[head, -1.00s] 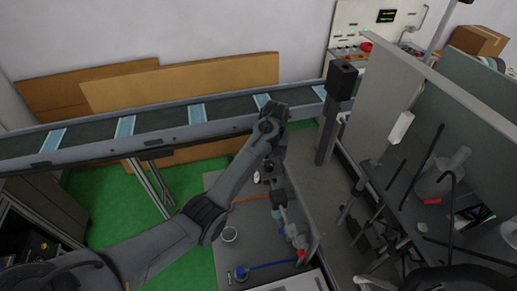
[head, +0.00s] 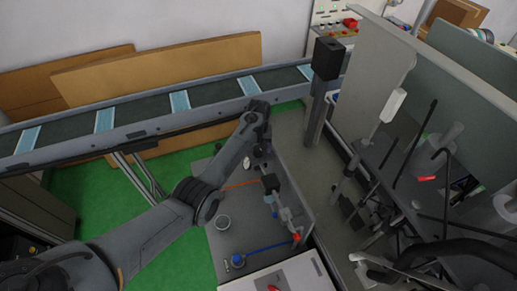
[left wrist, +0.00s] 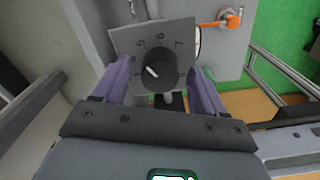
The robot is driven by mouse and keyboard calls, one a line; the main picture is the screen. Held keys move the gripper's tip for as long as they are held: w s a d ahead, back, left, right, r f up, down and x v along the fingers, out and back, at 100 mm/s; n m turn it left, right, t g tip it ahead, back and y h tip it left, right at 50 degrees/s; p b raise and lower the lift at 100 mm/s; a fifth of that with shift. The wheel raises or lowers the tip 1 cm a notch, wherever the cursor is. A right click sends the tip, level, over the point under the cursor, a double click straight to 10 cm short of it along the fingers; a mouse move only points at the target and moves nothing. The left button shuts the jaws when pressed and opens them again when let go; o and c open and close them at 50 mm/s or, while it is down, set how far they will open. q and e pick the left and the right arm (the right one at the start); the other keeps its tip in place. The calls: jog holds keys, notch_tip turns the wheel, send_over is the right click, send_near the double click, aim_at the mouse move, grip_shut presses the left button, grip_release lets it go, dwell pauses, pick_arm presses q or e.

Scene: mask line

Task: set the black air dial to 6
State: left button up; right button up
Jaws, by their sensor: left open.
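The black air dial (left wrist: 162,66) is a round knob with a white pointer mark, on a square grey plate (left wrist: 183,30) with printed digits. In the left wrist view the mark lies on the knob's left side; I cannot tell its exact reading. My left gripper (left wrist: 159,78) is open, its two purple fingers on either side of the knob, with visible gaps. In the head view my left gripper (head: 263,150) is mostly hidden by its own wrist, above the grey bench panel. My right gripper is not seen.
An orange fitting (left wrist: 229,18) sits near the dial plate. A conveyor (head: 145,115) with blue-marked strips runs behind. A blue hose (head: 270,249) and a red part (head: 296,238) lie nearer on the panel. A black-topped post (head: 327,60) stands right of my wrist.

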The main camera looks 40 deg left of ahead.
pick_arm(q)
jog(key=shift+f, duration=0.4)
jog(key=c, duration=1)
jog(key=shift+c, duration=0.2)
jog(key=shift+r+m+p, duration=0.15)
jog(key=shift+m+p, duration=0.4)
jog(key=shift+m, duration=0.15)
jog(key=shift+m+p, duration=0.65)
jog(key=shift+m, duration=0.35)
jog(key=shift+m+p, duration=0.65)
jog(key=shift+m, duration=1.55)
